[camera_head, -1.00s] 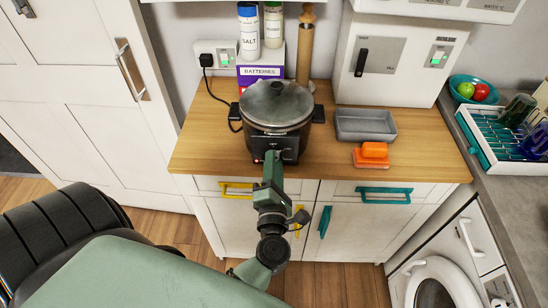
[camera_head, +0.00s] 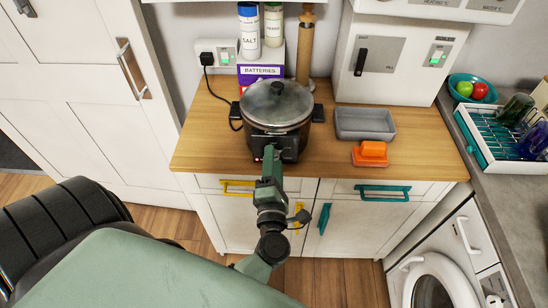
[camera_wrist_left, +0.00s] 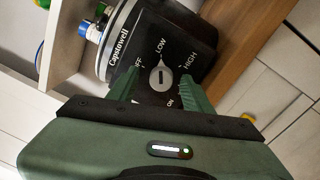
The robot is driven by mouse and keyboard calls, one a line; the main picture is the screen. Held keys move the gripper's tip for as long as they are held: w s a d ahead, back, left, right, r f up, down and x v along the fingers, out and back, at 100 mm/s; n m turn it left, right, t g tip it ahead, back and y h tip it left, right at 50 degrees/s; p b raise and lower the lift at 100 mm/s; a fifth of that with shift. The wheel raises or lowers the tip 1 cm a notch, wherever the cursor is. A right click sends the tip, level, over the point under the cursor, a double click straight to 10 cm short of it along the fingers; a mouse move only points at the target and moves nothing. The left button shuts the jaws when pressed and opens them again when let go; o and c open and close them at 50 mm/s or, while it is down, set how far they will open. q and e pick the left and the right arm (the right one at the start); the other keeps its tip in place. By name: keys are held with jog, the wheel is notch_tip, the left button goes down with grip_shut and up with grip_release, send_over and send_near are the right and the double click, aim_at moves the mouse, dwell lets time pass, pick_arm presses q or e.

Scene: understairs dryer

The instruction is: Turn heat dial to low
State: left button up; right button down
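The black slow cooker (camera_head: 277,108) with a silver lid stands on the wooden worktop. Its heat dial (camera_wrist_left: 161,78) is a small grey knob on the black front panel, marked OFF, LOW, HIGH and ON. In the left wrist view the knob's pointed end appears turned towards LOW. My left gripper (camera_wrist_left: 160,90) is open, with one green finger on each side of the dial and visible gaps between them and the knob. In the head view my left gripper (camera_head: 270,160) is at the cooker's front, and the dial is hidden behind it. My right gripper is not in view.
A grey tray (camera_head: 364,124) and an orange butter dish (camera_head: 371,154) sit right of the cooker. A black plug and cable (camera_head: 212,85) run along its left. A batteries box (camera_head: 261,73) and rolling pin (camera_head: 304,52) stand behind. Yellow and teal drawer handles are below.

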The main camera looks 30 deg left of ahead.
pick_arm(q)
jog(key=shift+f, duration=0.1)
jog(key=b+v, duration=0.2)
jog(key=v, duration=0.5)
jog(key=shift+s+d, duration=0.25)
jog(key=shift+s, duration=0.1)
